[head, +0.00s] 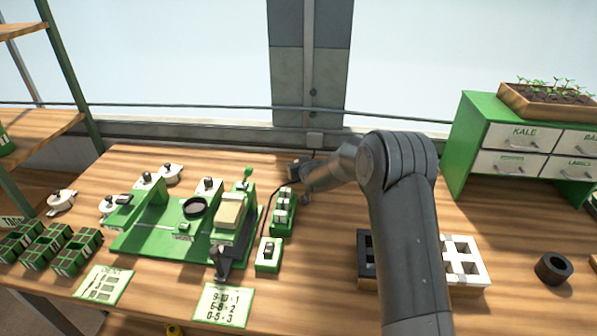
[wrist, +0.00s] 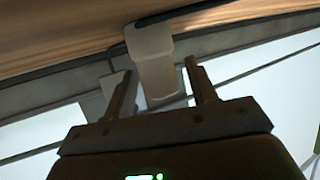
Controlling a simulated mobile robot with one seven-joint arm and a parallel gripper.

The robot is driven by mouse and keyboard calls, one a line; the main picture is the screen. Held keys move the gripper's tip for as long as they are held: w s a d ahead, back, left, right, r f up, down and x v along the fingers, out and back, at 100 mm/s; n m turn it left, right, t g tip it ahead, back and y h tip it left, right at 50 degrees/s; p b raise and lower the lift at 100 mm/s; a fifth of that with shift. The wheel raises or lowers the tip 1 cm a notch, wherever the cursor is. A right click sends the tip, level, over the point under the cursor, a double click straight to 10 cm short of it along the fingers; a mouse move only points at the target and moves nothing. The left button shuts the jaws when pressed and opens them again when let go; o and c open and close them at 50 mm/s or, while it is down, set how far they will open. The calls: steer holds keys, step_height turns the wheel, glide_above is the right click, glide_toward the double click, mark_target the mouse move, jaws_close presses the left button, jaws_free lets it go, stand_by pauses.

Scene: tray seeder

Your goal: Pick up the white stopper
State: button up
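I cannot make out for certain which item is the white stopper. Small white pieces with dark tops stand in a green rack (head: 281,225) just below my gripper (head: 297,170), and another white-topped piece sits on a small green block (head: 268,256). In the wrist view my gripper (wrist: 155,80) has its two fingers apart, with nothing visibly held. A pale, blocky shape (wrist: 155,72) shows beyond and between the fingers, against the window side; I cannot tell what it is.
A green seeder base (head: 150,243) stands left of the rack, with white lidded pots (head: 61,201) farther left. A white divided tray (head: 475,265) is partly behind my arm. A green drawer cabinet (head: 470,145) stands right, and a dark ring (head: 553,268) lies front right.

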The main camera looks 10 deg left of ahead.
steer(key=c, duration=0.9)
steer(key=shift+r, duration=0.15)
steer(key=shift+c, duration=0.2)
steer(key=shift+r, duration=0.25)
steer(key=r, duration=0.4)
steer(key=shift+d, duration=0.25)
steer(key=s+d+r, duration=0.2)
steer(key=d+r, duration=0.4)
steer(key=d, duration=0.5)
steer(key=shift+s+r, duration=0.15)
steer(key=shift+s, duration=0.2)
